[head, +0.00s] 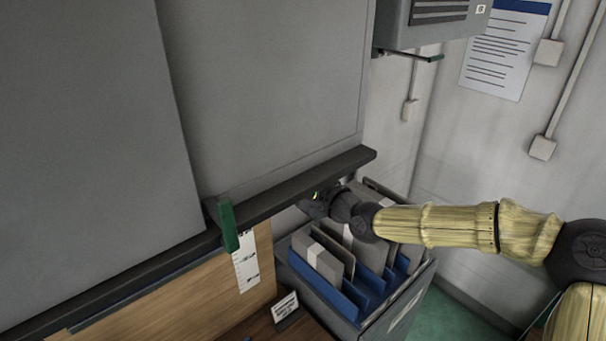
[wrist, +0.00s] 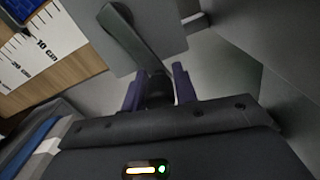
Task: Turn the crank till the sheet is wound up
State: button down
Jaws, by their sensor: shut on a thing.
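A large grey sheet (head: 270,85) hangs at the upper left in the head view, with a dark bar (head: 300,185) along its lower edge. Bare wooden board shows below the bar. My gripper (head: 318,203) is at the right part of the bar, beyond the folder crate. In the wrist view my gripper's two purple fingers (wrist: 160,88) are shut around the dark handle of the crank. The crank's grey arm (wrist: 135,42) runs from the handle up and left to its pivot on a grey plate. In the head view my gripper hides the crank.
A crate (head: 350,332) with blue folders stands under my arm. A green tab (head: 228,227) hangs at the bar beside a paper scale (head: 246,262), which the wrist view also shows (wrist: 38,48). A grey box (head: 425,22) with a lever (head: 430,58) is on the upper wall.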

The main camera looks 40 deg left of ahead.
jog(key=shift+s+a+r, duration=0.1)
jog(key=shift+r, duration=0.35)
jog(key=c, duration=1.3)
grip_release()
jog(key=shift+o, duration=0.7)
jog(key=shift+s+f, duration=0.1)
jog(key=shift+s, duration=0.05)
jog(key=shift+f, duration=0.15)
jog(key=shift+d+f+b, duration=0.1)
jog(key=shift+d+b, duration=0.3)
jog(key=shift+d, duration=0.1)
jog(key=b+v, duration=0.6)
jog(key=v, duration=1)
jog(key=shift+d, duration=0.25)
jog(key=shift+s, duration=0.1)
